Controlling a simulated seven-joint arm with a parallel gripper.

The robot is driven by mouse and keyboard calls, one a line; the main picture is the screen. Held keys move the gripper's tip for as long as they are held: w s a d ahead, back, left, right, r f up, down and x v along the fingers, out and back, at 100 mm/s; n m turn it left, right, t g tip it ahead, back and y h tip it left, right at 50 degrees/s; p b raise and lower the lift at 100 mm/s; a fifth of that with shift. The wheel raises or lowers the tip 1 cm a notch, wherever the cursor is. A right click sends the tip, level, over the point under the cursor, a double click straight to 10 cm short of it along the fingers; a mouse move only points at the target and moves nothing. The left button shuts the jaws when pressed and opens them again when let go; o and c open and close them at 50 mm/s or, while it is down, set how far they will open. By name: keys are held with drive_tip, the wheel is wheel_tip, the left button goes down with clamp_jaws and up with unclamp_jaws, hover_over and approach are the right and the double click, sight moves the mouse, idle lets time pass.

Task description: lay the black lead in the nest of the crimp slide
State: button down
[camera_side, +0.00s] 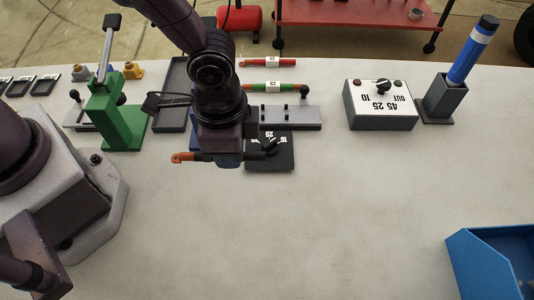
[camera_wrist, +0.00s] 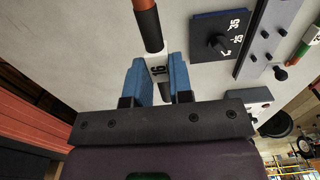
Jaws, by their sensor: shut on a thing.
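My gripper (camera_side: 229,160) is shut on the black lead (camera_wrist: 149,30) and holds it level above the table. In the wrist view, the gripper's blue fingers (camera_wrist: 159,75) close on the lead's white label marked 16. The lead's copper end (camera_side: 183,157) sticks out left of the gripper in the side view, and its black part shows on the right. A grey bar with a black knob (camera_side: 292,117), which may be the crimp slide, lies behind and right of the gripper. It also shows in the wrist view (camera_wrist: 268,40). I cannot make out its nest.
A black dial block (camera_side: 281,160) lies just right of the gripper. A green lever press (camera_side: 116,120) stands to the left. A green lead (camera_side: 262,87) and a red lead (camera_side: 261,63) lie behind. A control box (camera_side: 381,105) is farther right. The front middle table is clear.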

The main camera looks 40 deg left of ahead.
drive_tip(key=shift+s+a+r, duration=0.35)
drive_tip(key=shift+s+a, duration=0.15)
drive_tip(key=shift+s, duration=0.1)
drive_tip(key=shift+s+a+r, duration=0.3)
drive_tip(key=shift+s+a, duration=0.15)
drive_tip(key=shift+s, duration=0.15)
drive_tip(key=shift+r+n, duration=0.2)
drive_tip(key=shift+n, duration=0.2)
drive_tip(key=w+a+r+n, duration=0.5)
drive_tip(key=w+a+n, duration=0.3)
drive_tip(key=w+a, duration=0.35)
drive_tip(key=a, duration=0.7)
wheel_tip(320, 180, up, 6)
drive_tip(key=f, duration=0.1)
drive_tip(key=m, duration=0.9)
hover_over(246, 188)
wheel_tip(246, 188, down, 19)
drive_tip(key=shift+r, duration=0.1)
drive_tip(key=shift+f, duration=2.2)
